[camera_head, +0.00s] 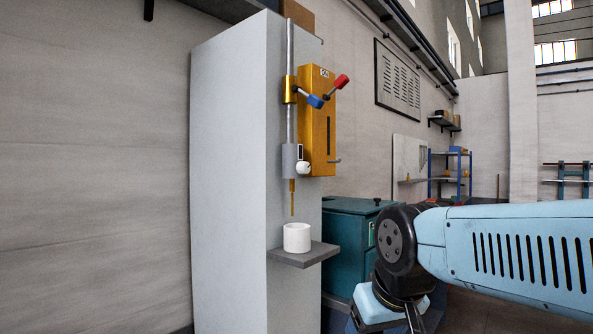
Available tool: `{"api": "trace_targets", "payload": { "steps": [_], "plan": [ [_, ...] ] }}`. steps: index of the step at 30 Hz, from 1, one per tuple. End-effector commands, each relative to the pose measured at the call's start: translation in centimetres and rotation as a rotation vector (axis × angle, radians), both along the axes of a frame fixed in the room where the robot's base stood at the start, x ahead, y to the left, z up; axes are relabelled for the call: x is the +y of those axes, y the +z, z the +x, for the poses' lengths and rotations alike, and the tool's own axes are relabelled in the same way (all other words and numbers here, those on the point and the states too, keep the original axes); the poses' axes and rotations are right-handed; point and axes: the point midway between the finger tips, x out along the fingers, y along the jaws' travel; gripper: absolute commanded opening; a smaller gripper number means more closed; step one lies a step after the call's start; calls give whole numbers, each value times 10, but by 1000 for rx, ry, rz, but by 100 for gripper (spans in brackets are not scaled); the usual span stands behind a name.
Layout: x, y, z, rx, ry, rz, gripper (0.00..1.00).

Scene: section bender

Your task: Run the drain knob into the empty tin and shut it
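The drain knob is a small white round knob (303,167) at the lower right of a grey cylindrical bowl on a vertical pipe. A thin brass-coloured drain spout (292,197) points down below the bowl. A white tin (297,238) stands upright on a small grey shelf (303,255) under the spout, apart from its tip. The tin's floor is hidden, so I cannot see what it holds. My arm comes in from the right. My gripper (412,318) is at the bottom edge, low and right of the tin, well away from the knob; its fingertips are not clearly shown.
A yellow box (317,110) with a red-handled lever (337,86) and a blue-handled lever (313,100) is above the knob. A tall pale grey cabinet (228,180) stands behind the pipe. A teal machine (348,240) stands right of the shelf, behind my arm.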

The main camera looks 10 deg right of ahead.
Motion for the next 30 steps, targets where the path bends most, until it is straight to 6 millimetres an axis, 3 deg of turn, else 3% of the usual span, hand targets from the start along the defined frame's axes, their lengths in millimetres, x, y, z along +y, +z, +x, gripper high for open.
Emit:
{"api": "trace_targets", "payload": {
  "steps": [8, 14, 23, 30],
  "plan": [
    [0, 1, 1, 1, -5, 6, 65],
    [13, 12, 16, 35, -137, 179, 65],
    [37, 65, 86, 130, -536, 759, 65],
    [24, 129, 157, 194, -798, 1252, 65]
  ]
}}
